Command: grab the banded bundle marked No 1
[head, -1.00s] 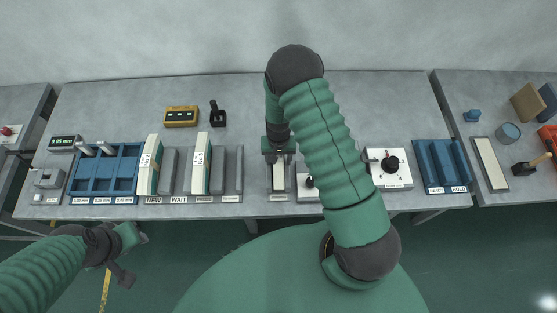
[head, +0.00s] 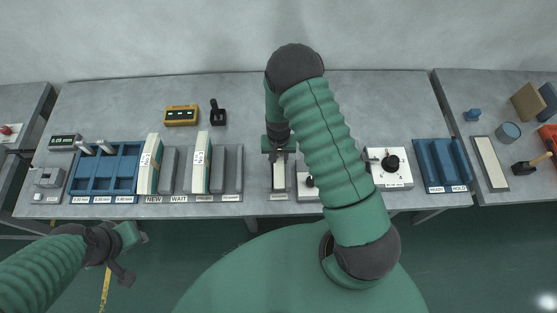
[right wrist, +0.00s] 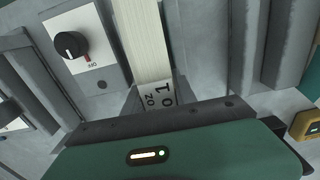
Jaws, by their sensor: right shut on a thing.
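The banded bundle marked No 1 (right wrist: 151,42) is a pale stack of sheets with a dark-lettered white label in the right wrist view. Its label end meets my right gripper, which is shut on it. In the head view the bundle (head: 279,177) stands in a grey holder, with my right gripper (head: 278,156) over its far end. The jaws' contact with it is mostly hidden by the gripper body. My left gripper (head: 130,257) hangs empty in front of the table's left part, its fingers apart.
Two other labelled bundles (head: 149,165) (head: 202,163) stand in grey slots to the left. A blue tray (head: 104,187) is further left. A white box with a black knob (head: 390,181) and a blue rack (head: 421,151) stand to the right. The table's back strip is mostly clear.

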